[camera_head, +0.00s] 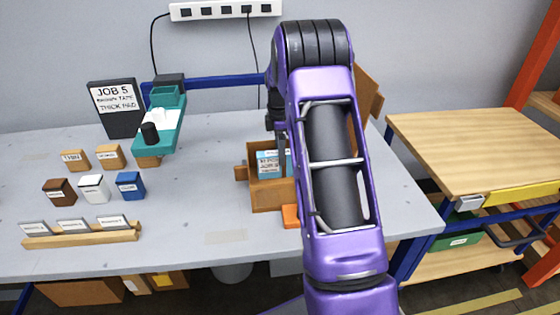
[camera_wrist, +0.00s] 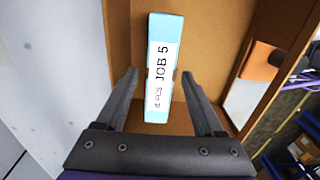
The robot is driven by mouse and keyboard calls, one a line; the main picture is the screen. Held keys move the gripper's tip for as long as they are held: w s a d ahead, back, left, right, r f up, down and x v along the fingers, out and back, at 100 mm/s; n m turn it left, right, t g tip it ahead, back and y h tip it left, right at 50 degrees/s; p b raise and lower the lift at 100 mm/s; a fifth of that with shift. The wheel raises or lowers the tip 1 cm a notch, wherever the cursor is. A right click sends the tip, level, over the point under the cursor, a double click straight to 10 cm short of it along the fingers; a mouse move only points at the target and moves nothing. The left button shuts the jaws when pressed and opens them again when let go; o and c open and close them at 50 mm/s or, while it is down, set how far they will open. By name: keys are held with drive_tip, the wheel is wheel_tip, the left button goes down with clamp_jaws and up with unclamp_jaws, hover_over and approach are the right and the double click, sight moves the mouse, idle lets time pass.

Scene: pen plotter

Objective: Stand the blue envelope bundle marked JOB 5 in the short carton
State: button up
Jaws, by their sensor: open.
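The light blue envelope bundle (camera_wrist: 153,100) has a white label reading JOB 5. It is inside the brown cardboard carton (camera_head: 268,201), and its label faces the front in the head view (camera_head: 270,164). In the wrist view the carton's inside (camera_wrist: 215,55) surrounds the bundle. My gripper (camera_wrist: 158,76) is open above the carton, one finger on each side of the bundle, with a gap showing on both sides. My arm hides the carton's right part in the head view. I cannot tell whether the bundle's lower edge rests on the carton floor.
A teal plotter head (camera_head: 160,128) and a JOB 5 sign (camera_head: 115,108) stand at the back left. Several small coloured boxes, including a blue one (camera_head: 130,186), and a wooden card rack (camera_head: 80,237) are at left. The grey table (camera_head: 200,210) is clear between them and the carton.

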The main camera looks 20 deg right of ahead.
wheel_tip(320, 180, up, 7)
drive_tip(key=shift+f+p, duration=0.2)
drive_tip(key=shift+p, duration=0.1)
